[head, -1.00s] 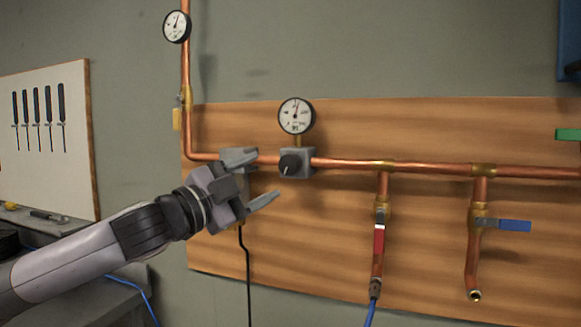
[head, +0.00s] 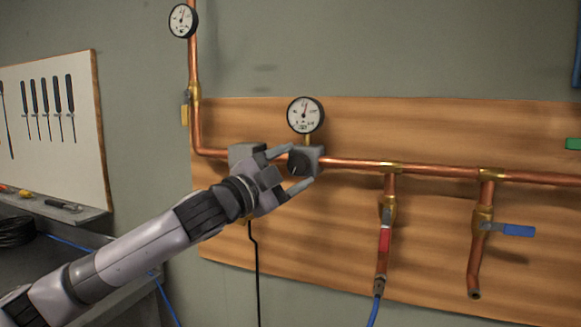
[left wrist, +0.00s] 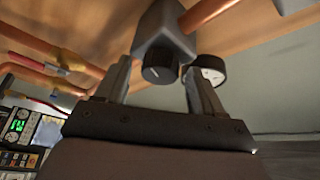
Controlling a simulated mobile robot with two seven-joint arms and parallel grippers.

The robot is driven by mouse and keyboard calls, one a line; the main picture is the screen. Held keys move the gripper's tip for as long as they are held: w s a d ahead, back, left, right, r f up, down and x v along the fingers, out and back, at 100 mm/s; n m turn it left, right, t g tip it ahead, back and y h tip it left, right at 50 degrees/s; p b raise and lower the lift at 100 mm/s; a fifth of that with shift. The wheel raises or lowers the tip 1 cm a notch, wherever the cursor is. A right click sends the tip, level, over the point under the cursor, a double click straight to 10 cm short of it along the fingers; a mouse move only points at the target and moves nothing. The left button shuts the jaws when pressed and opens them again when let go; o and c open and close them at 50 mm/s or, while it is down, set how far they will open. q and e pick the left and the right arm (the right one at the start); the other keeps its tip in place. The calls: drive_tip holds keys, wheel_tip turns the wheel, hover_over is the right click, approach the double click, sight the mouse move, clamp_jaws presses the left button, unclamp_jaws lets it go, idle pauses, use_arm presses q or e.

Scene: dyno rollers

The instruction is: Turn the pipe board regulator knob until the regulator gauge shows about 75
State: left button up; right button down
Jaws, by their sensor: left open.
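The regulator knob (head: 297,163) is black and round with a pale mark, on the front of a grey regulator block (head: 314,158) on the copper pipe. The regulator gauge (head: 305,115) sits above it, white-faced with a black rim; its needle points nearly straight up, slightly right, and its numbers are too small to read. My left gripper (head: 290,170) is open, its fingers on either side of the knob in the head view. In the left wrist view the knob (left wrist: 160,68) lies between the spread fingers, with no clear contact. My right gripper is not in view.
Another gauge (head: 183,20) is on the vertical pipe at upper left. A red-handled valve (head: 384,238) and a blue-handled valve (head: 518,230) are to the right on the wooden board (head: 430,130). A grey box (head: 245,152) with a black cable is just left of the regulator.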

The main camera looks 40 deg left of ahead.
use_arm(q)
drive_tip(key=c, duration=1)
drive_tip(key=shift+f+n+t+b, duration=0.3)
drive_tip(key=shift+n+b, duration=0.3)
drive_tip(key=shift+b, duration=0.2)
drive_tip(key=shift+c, duration=0.2)
drive_tip(key=n+b, duration=0.1)
drive_tip(key=n+y+b, duration=0.1)
drive_tip(key=shift+d+f+n+t, duration=0.1)
drive_tip(key=shift+f+n+t, duration=0.05)
drive_tip(key=shift+n+t, duration=0.2)
drive_tip(key=n+t+y+b, duration=0.1)
drive_tip(key=n+b, duration=0.1)
drive_tip(key=n, duration=0.1)
drive_tip(key=shift+d+y, duration=0.1)
drive_tip(key=shift+y, duration=0.3)
drive_tip(key=shift+w+n+t+y+b, duration=0.15)
drive_tip(key=shift+n+y+b, duration=0.4)
drive_tip(key=shift+n, duration=0.7)
drive_tip(key=shift+s+n+t+y+b, duration=0.1)
drive_tip(key=shift+n+y+b, duration=0.1)
drive_tip(key=shift+n+y, duration=0.85)
drive_tip(key=shift+n, duration=0.45)
drive_tip(key=o, duration=1)
drive_tip(key=shift+r, duration=0.2)
drive_tip(key=shift+o, duration=0.2)
